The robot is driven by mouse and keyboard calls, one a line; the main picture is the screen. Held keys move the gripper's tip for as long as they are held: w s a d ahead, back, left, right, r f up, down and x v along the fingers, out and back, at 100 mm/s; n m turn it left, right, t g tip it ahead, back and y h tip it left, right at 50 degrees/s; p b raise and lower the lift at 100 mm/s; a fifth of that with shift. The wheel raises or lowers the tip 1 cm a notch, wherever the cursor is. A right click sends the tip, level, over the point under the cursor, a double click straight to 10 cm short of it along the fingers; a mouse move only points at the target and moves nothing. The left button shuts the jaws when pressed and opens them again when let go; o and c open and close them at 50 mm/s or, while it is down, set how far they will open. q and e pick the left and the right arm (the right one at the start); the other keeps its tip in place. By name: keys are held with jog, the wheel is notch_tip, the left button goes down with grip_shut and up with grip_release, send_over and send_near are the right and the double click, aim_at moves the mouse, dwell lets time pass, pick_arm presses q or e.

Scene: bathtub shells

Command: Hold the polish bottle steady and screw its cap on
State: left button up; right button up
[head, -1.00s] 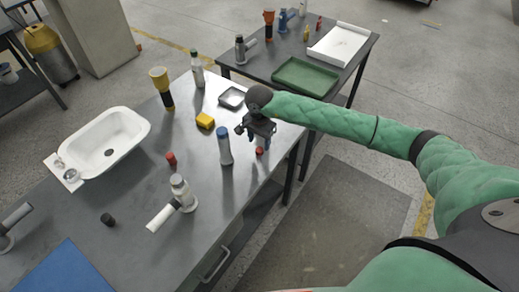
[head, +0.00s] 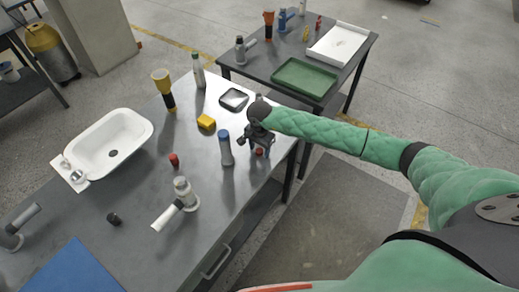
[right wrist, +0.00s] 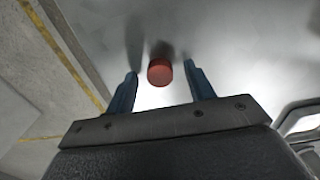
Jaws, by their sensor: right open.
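A small red round cap (head: 259,152) stands on the metal worktable near its right edge; it also shows in the right wrist view (right wrist: 160,72). My right gripper (head: 262,141) is just above it. In the wrist view its blue fingers (right wrist: 160,85) are open and apart, with the red cap between and slightly beyond their tips, not gripped. Another red cap (head: 174,160) and a black cap (head: 113,219) lie further left. A grey bottle with a blue top (head: 226,148) stands left of the gripper; a whitish bottle (head: 198,72) stands behind. I cannot tell which is the polish bottle. My left gripper is out of view.
A white basin (head: 82,152), yellow block (head: 206,122), black-and-yellow torch (head: 164,90), small dark tray (head: 234,99) and grey tap-like fitting (head: 183,195) share the worktable. A blue mat (head: 68,270) lies in front. A second table behind holds a green tray (head: 305,77) and white tray (head: 343,42).

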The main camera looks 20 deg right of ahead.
jog(key=shift+f, duration=0.1)
jog(key=c, duration=1)
